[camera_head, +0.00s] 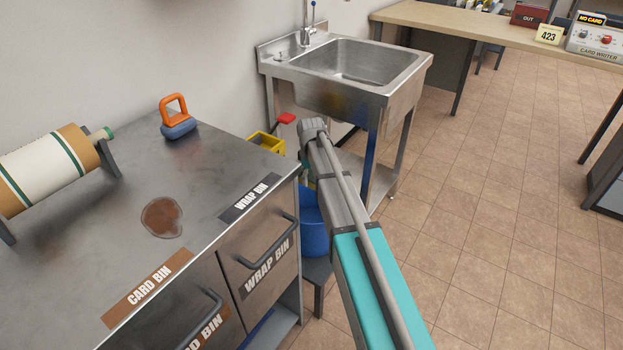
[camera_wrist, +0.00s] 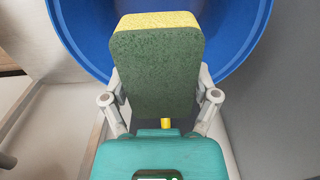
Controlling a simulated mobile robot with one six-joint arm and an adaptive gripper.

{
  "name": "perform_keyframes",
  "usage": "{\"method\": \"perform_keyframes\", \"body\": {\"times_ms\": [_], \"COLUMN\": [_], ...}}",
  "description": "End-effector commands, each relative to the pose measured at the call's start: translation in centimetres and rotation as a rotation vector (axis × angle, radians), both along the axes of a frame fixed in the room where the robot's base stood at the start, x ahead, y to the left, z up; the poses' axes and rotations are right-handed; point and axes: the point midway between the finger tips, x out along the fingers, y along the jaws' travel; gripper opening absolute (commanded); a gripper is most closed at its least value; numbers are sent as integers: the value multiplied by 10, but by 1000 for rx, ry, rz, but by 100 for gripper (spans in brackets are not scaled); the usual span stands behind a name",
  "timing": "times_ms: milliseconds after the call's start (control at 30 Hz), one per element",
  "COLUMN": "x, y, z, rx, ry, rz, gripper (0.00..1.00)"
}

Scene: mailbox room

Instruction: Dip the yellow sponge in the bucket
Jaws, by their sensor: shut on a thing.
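The sponge (camera_wrist: 157,62) is yellow with a dark green scouring face that is turned to the wrist camera. My gripper (camera_wrist: 160,100) is shut on it, with one finger at each side. In the wrist view the sponge lies in front of the opening of the blue bucket (camera_wrist: 232,55); I cannot tell whether it is inside or above the rim. In the head view the bucket (camera_head: 314,232) shows beside the metal counter, partly behind my arm. The gripper and sponge are mostly hidden there.
A metal counter (camera_head: 110,240) with bin drawers stands at left, with a brown stain (camera_head: 162,217) and an orange-handled blue tool (camera_head: 178,118) on top. A steel sink (camera_head: 350,70) stands behind the bucket. A yellow container (camera_head: 266,142) is near the counter corner. The tiled floor at right is clear.

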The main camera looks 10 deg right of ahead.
Motion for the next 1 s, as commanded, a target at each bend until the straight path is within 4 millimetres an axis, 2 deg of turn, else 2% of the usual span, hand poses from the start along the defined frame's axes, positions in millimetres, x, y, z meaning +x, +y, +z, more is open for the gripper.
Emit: {"method": "perform_keyframes", "body": {"times_ms": [467,1000], "x": [0,0], "y": [0,0], "z": [-4,-38], "rx": [0,0], "ry": [0,0], "rz": [0,0], "gripper": [39,39]}}
